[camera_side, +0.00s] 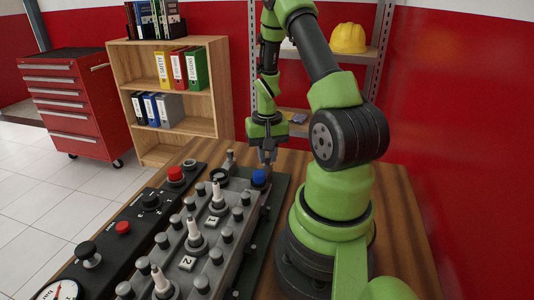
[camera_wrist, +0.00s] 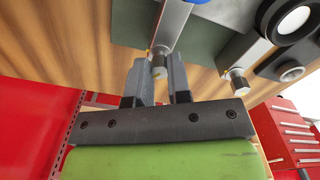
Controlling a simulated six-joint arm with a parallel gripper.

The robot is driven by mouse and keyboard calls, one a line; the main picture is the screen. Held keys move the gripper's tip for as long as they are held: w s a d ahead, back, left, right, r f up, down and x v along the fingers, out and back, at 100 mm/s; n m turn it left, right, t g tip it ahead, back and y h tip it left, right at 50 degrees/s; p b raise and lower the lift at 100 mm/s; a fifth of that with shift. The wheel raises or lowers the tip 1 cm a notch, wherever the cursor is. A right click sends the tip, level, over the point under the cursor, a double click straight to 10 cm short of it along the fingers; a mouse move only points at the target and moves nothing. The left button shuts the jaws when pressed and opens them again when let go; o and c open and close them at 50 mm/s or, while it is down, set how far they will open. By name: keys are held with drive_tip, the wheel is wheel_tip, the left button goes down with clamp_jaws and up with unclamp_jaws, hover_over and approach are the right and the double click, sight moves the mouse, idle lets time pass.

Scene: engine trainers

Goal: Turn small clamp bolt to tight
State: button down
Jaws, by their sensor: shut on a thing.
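My gripper (camera_side: 267,160) points down at the far end of the engine block, just behind the blue cap. In the wrist view my gripper (camera_wrist: 157,82) has its two dark fingers on either side of a small metal bolt (camera_wrist: 160,64), which I take as the small clamp bolt. The fingers are shut on it. The bolt sits at the end of a light grey bar. In the side view my fingers hide this bolt. A second, similar bolt (camera_wrist: 237,82) stands to the right in the wrist view, apart from my fingers.
The grey engine block (camera_side: 222,240) with upright white-topped plugs lies on the wooden table (camera_side: 398,215). The blue cap (camera_side: 259,177) is close to my gripper. A black control panel (camera_side: 125,250) with red buttons lies left of the block. Bare table lies at the right.

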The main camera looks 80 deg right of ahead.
sight(267, 156)
drive_tip(key=m, duration=0.5)
drive_tip(key=shift+m, duration=0.3)
drive_tip(key=m, duration=0.5)
drive_tip(key=shift+m, duration=0.4)
drive_tip(key=c, duration=1.1)
unclamp_jaws()
drive_tip(key=shift+o, duration=0.2)
wheel_tip(267, 156, up, 10)
